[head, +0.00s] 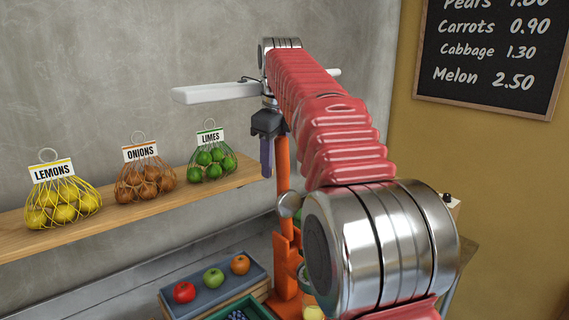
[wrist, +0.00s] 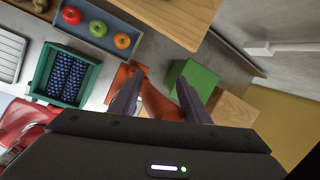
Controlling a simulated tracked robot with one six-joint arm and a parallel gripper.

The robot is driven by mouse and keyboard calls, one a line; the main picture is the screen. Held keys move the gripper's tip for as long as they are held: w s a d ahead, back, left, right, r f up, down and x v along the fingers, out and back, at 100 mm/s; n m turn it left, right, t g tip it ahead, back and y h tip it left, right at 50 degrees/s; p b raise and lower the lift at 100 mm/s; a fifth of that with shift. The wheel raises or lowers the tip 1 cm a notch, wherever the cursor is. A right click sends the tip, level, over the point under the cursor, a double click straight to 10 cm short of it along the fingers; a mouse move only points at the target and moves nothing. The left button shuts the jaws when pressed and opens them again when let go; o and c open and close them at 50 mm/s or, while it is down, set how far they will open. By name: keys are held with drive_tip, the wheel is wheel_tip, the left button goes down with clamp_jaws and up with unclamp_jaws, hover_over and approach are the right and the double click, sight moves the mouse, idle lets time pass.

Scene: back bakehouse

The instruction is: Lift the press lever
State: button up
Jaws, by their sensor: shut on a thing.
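The orange press (head: 284,160) stands upright behind my red arm in the head view, with its lower body near the fruit tray. My gripper (head: 266,168) hangs beside the upper part of its orange column, fingers pointing down. In the wrist view my gripper (wrist: 158,98) has its two dark fingers on either side of an orange bar, the press lever (wrist: 160,104), and is shut on it. The lever's far end and pivot are hidden. The press base (wrist: 124,76) shows beyond the left finger.
A wooden shelf (head: 150,212) with nets of lemons, onions and limes runs along the wall at left. A grey tray (head: 210,291) of fruit and a green crate (wrist: 39,84) stand near the press. A price board (head: 490,60) hangs right.

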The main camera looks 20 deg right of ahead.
drive_tip(key=s+a+n, duration=0.2)
drive_tip(key=s+n, duration=0.1)
drive_tip(key=s+a+n, duration=0.3)
drive_tip(key=shift+a+f+t, duration=0.1)
drive_tip(key=shift+f+t, duration=0.05)
drive_tip(key=shift+t, duration=0.25)
clamp_jaws()
drive_tip(key=s+a+f+n, duration=0.4)
drive_tip(key=s+f+n, duration=0.6)
drive_tip(key=s+n, duration=0.1)
drive_tip(key=s+a+f+n+t, duration=0.1)
drive_tip(key=s+a+f+n, duration=0.2)
drive_tip(key=s+f+n, duration=0.7)
drive_tip(key=s+n, duration=0.1)
drive_tip(key=s, duration=0.3)
drive_tip(key=shift+s+a+f+n+y, duration=0.3)
drive_tip(key=shift+a+f+n+y, duration=0.05)
drive_tip(key=shift+a+n+y, duration=0.05)
drive_tip(key=shift+s, duration=0.1)
